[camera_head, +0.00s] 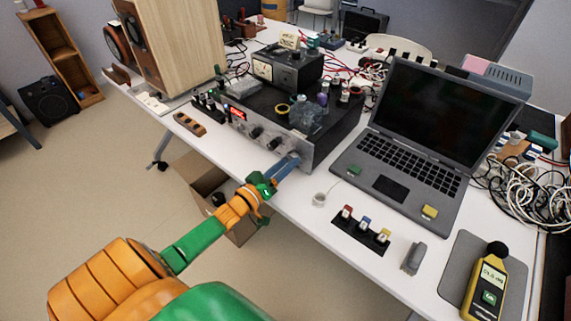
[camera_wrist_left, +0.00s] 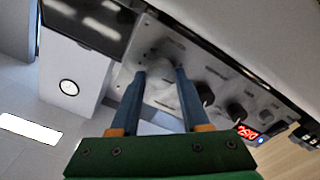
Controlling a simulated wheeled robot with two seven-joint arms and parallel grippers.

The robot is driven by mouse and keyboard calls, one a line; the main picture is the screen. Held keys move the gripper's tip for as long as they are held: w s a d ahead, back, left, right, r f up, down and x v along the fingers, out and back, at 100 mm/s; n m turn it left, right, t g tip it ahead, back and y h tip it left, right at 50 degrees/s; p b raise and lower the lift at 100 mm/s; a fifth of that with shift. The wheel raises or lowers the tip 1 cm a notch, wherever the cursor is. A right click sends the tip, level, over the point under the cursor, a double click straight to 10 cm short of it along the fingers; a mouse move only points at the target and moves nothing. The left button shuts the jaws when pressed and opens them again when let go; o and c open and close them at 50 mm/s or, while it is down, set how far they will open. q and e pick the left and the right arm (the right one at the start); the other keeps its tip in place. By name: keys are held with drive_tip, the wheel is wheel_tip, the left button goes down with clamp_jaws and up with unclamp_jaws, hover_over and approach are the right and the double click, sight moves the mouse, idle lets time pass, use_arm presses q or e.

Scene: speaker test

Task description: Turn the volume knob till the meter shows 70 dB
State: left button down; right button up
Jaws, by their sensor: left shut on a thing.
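The amplifier (camera_head: 308,155) has a silver front panel with dark knobs and a red lit display (camera_head: 236,114). My left gripper (camera_head: 292,160) reaches its right end and is shut on the silver volume knob, which the fingers mostly hide in the head view. In the left wrist view the two blue fingers (camera_wrist_left: 160,74) stand at either side of the knob (camera_wrist_left: 160,66), against the panel. The yellow sound meter (camera_head: 488,284) with a black ball tip lies at the front right; its screen digits are too small to read surely. My right gripper is not in view.
An open laptop (camera_head: 398,177) stands right of the amplifier. A wooden speaker (camera_head: 178,45) stands at the back left. Small coloured switches (camera_head: 364,224) and a grey block (camera_head: 413,257) lie near the front edge. Tangled cables (camera_head: 515,195) lie at right.

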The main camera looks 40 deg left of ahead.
use_arm(q)
drive_tip(key=m, duration=0.9)
drive_tip(key=shift+m, duration=0.7)
drive_tip(key=shift+c, duration=1.9)
unclamp_jaws()
drive_tip(key=s, duration=0.4)
drive_tip(key=s+p, duration=0.1)
drive_tip(key=s, duration=0.2)
drive_tip(key=shift+a, duration=0.35)
